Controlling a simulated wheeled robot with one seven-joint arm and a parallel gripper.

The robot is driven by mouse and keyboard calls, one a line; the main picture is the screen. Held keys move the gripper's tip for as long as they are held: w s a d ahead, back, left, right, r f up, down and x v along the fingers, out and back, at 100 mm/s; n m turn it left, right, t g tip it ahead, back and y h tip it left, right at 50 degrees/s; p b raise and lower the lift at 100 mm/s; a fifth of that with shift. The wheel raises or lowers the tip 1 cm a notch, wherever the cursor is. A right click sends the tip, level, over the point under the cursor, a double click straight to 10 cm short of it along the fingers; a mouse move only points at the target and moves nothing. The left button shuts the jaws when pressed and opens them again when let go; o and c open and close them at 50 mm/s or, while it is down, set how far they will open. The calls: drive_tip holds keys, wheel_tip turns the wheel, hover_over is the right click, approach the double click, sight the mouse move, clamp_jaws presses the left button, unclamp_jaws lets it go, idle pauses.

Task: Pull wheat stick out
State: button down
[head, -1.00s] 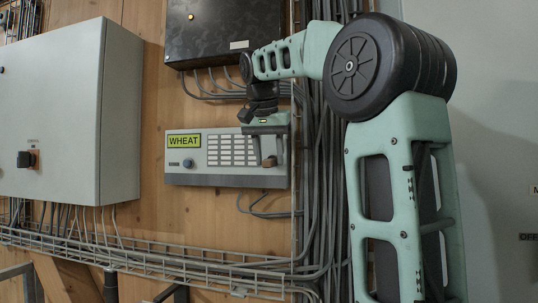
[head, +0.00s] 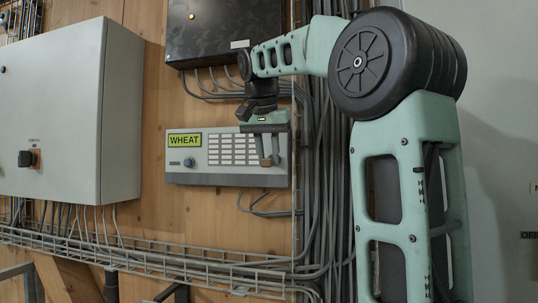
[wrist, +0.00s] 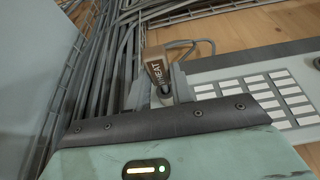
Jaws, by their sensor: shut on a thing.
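The wheat stick (wrist: 157,72) is a small brown stick with a light "WHEAT" label, seen between the fingers in the wrist view. A bit of its brown end (head: 266,162) shows below the fingers in the head view. My gripper (head: 268,150) is shut on it, in front of the right end of the grey panel (head: 200,179) with the yellow-green "WHEAT" display (head: 185,140). My gripper also shows in the wrist view (wrist: 161,80). The fingers hide part of the stick and the panel behind. I cannot tell whether the stick still touches the panel.
A black box (head: 225,30) with cables hangs just above the panel. A large grey cabinet (head: 60,110) is at the left. A bundle of grey cables (head: 318,200) runs down right of the panel, and a wire tray (head: 150,262) runs below.

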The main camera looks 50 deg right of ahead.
drive_tip(key=shift+s+a, duration=0.15)
drive_tip(key=shift+a, duration=0.3)
drive_tip(key=shift+s+a+f+b, duration=0.1)
drive_tip(key=shift+s+a+b, duration=0.2)
drive_tip(key=shift+a, duration=0.4)
drive_tip(key=shift+s+a+b, duration=0.15)
drive_tip(key=shift+s+a, duration=0.15)
drive_tip(key=shift+a, duration=0.45)
drive_tip(key=shift+s+a+f+b, duration=0.1)
drive_tip(key=shift+s+a+b, duration=0.2)
drive_tip(key=shift+a, duration=0.4)
